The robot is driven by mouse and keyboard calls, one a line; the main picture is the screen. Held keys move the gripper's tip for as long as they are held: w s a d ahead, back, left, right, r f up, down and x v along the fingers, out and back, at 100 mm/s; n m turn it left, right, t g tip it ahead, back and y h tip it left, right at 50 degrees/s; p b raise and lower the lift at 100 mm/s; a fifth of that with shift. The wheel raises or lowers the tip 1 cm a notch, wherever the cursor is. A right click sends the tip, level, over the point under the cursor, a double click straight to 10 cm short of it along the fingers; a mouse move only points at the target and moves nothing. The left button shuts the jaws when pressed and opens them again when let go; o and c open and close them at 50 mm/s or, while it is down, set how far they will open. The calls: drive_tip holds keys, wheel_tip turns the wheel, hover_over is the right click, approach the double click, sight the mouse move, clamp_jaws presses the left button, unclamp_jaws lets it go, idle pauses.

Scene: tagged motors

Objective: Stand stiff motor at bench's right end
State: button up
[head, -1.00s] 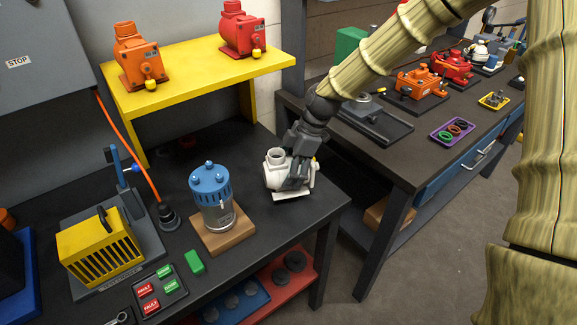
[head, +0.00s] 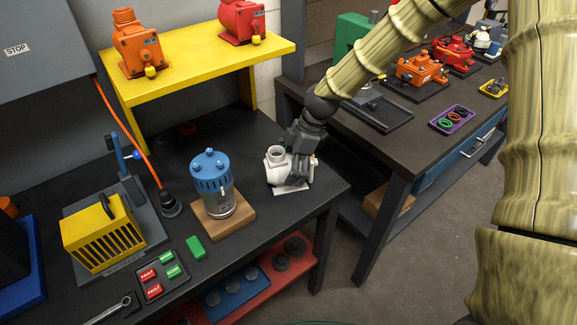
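A white motor (head: 275,166) stands upright on a pale base at the right end of the near dark bench (head: 318,190). My gripper (head: 298,178) is at the motor's right side, its fingers against or around the white body. The fingertips overlap the motor, so I cannot tell whether they grip it. A blue and grey motor (head: 212,182) stands on a wooden block to the left. An orange motor (head: 137,45) and a red motor (head: 241,22) stand on the yellow shelf (head: 200,62), each with a yellow tag. Which motor is stiff does not show.
A yellow tester (head: 103,235), a tray of red and green tags (head: 162,278) and a loose green tag (head: 195,246) lie left on the bench. A second bench (head: 400,148) with more motors and a purple tray (head: 452,119) stands right, across a gap.

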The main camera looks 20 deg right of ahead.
idle(0.3)
drive_tip(key=shift+b+v, duration=1.25)
drive_tip(key=shift+v, duration=4.8)
